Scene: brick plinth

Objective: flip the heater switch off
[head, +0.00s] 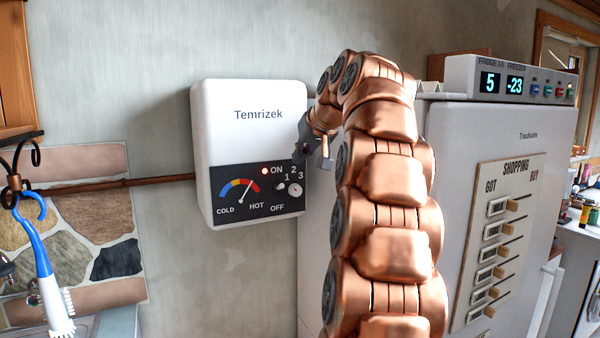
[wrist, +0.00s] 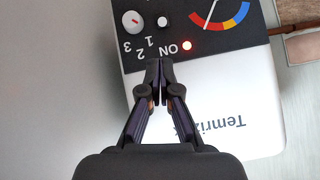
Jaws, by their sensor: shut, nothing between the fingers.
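The heater (head: 250,140) is a white box labelled Temrizek on the wall, with a black panel (head: 235,210) along its bottom. A red light beside ON is lit (head: 265,171). A small white switch (head: 281,187) sits between ON and OFF; its tilt is too small to tell. My gripper (head: 301,160) is at the heater's right edge, its fingers partly hidden by my arm. In the wrist view the heater appears upside down. My gripper (wrist: 159,62) is shut and empty, its tips over the panel's edge by ON, apart from the white switch (wrist: 162,21).
A numbered round dial (head: 295,190) sits right beside the switch, and a temperature gauge (head: 238,191) to its left. The fridge (head: 460,135) stands close on the right. A copper pipe (head: 120,185) runs left from the heater. A blue-handled brush (head: 45,265) hangs at lower left.

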